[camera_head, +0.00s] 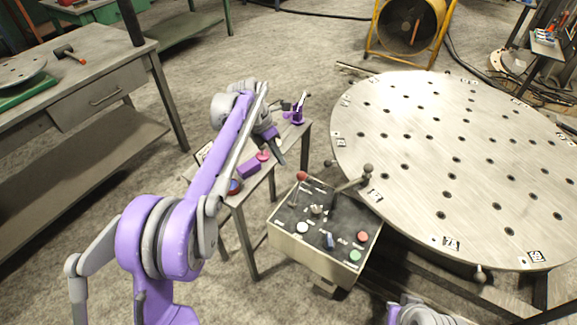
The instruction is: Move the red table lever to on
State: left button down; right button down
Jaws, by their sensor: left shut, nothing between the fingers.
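The red-knobbed lever (301,177) stands up from the back left part of the control box (312,256). Its shaft leans slightly, and no marking of its on or off side is readable. My left gripper (282,161) is shut and empty, its fingers pointing down just above and to the left of the red knob. It appears apart from the knob. My right gripper is not in view; only a piece of my right arm shows at the bottom edge.
A large round perforated table (465,150) stands close on the right. A small side table (265,176) holds purple parts.

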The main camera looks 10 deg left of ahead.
pick_arm(q)
jog(key=shift+w+v, duration=0.2)
jog(key=shift+v, duration=1.25)
jog(key=shift+w+v, duration=0.2)
jog(key=shift+v, duration=1.2)
jog(key=s+r+m+t+y+p, duration=0.2)
jog(key=s+r+m+p, duration=0.25)
jog(key=s+m, duration=0.95)
jog(key=s+f+m+t+y+p, duration=0.1)
jog(key=s+f+m, duration=0.2)
jog(key=s+m, duration=0.3)
jog(key=s+f+m+t+y+p, duration=0.1)
jog(key=s+f+m+t, duration=0.1)
jog(key=s+m, duration=0.5)
jog(key=s+f, duration=0.1)
jog(key=s, duration=0.4)
jog(key=shift+s+f+m, duration=0.2)
jog(key=shift+s+m, duration=0.1)
jog(key=shift+s, duration=0.1)
